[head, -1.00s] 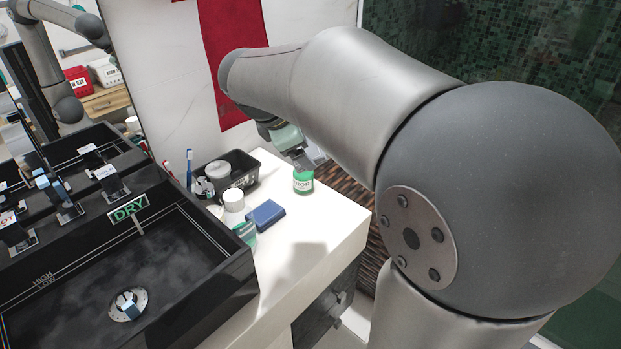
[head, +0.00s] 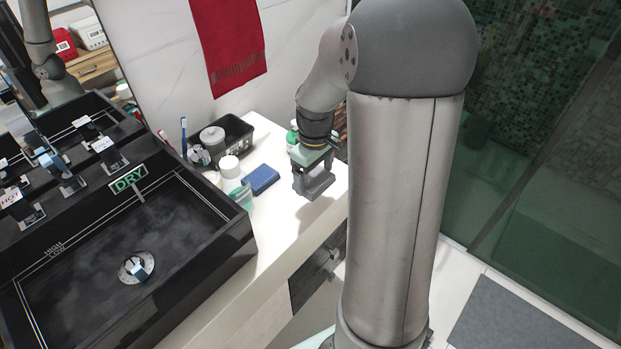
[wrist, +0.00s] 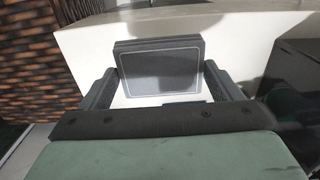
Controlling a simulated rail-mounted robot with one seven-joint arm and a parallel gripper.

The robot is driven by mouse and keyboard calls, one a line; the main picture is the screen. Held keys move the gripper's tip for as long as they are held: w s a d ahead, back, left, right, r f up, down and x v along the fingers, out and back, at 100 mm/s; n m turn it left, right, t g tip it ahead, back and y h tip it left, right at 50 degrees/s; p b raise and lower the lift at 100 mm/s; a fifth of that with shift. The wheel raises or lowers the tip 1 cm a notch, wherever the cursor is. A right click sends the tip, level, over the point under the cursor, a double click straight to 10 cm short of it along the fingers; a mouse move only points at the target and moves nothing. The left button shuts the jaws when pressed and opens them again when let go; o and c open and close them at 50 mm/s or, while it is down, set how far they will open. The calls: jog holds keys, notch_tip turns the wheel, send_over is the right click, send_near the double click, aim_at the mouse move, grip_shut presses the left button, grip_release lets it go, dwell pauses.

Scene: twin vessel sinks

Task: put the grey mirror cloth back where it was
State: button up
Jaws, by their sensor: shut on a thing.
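The grey mirror cloth (wrist: 160,74) shows in the wrist view as a flat, folded dark grey rectangle with a thin pale border. It sits between the two fingers of my gripper (wrist: 159,68), which is shut on it. In the head view my gripper (head: 313,186) points down over the white counter (head: 290,215), to the right of a blue folded block (head: 262,179). The cloth cannot be told apart from the dark fingers there. I cannot tell whether the cloth touches the counter.
The black sink (head: 190,295) is further left. A red towel (head: 229,45) hangs on the wall.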

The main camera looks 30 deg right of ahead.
aim_at(312, 175)
jog(key=w+f, duration=0.1)
jog(key=f, duration=0.1)
jog(key=w+d+f, duration=0.1)
jog(key=w+f, duration=0.1)
jog(key=shift+w+d+f, duration=0.1)
jog(key=shift+w+f, duration=0.05)
jog(key=shift+f, duration=1.6)
jog(key=o, duration=0.7)
jog(key=shift+o, duration=0.2)
jog(key=shift+r, duration=0.1)
notch_tip(312, 175, up, 12)
jog(key=shift+f, duration=0.1)
